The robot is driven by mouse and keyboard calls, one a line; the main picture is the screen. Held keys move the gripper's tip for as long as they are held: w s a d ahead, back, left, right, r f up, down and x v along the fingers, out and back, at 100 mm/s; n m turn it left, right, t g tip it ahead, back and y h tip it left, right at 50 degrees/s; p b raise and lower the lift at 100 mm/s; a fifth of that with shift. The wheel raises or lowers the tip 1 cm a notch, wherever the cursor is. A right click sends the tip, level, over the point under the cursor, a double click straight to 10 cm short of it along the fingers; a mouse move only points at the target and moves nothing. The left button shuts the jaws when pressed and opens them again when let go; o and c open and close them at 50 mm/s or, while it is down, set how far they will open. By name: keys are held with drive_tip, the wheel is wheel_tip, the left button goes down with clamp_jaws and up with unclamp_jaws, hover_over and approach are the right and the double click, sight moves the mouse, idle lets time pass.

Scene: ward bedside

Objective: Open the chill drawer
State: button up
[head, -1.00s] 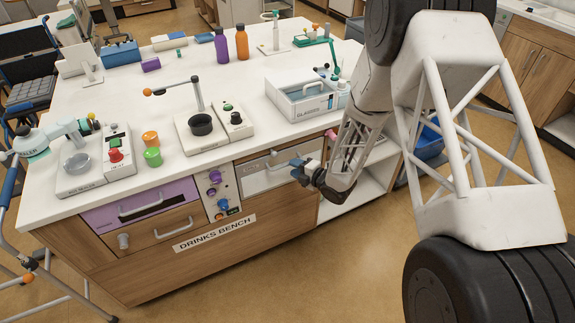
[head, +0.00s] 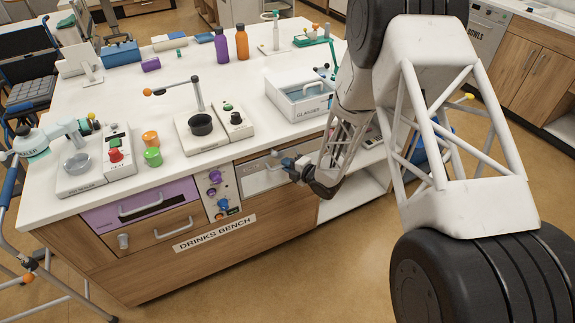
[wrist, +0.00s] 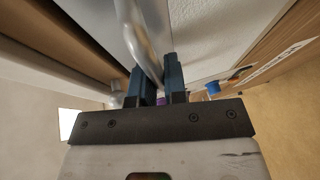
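The chill drawer appears to be the pale grey-white drawer front (head: 262,180) at the right part of the bench's front face; its label is not readable. It looks closed, with a bar handle across it. My gripper (head: 292,164) is at the right end of this handle. In the wrist view, the grey bar handle (wrist: 138,38) runs down between the two blue fingers of my gripper (wrist: 160,82). The fingers are close together around the bar, with little gap. Contact on both sides is partly hidden.
Left of it are a knob panel (head: 221,193), a purple drawer (head: 140,204) and a wooden drawer (head: 160,230). An open shelf (head: 350,190) lies to the right. The glasses tray (head: 298,100) stands above on the worktop. The floor in front is clear.

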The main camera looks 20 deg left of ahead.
clamp_jaws()
drive_tip(key=s+d, duration=1.5)
drive_tip(key=o, duration=0.6)
unclamp_jaws()
drive_tip(key=shift+d, duration=0.1)
drive_tip(key=shift+v, duration=3.75)
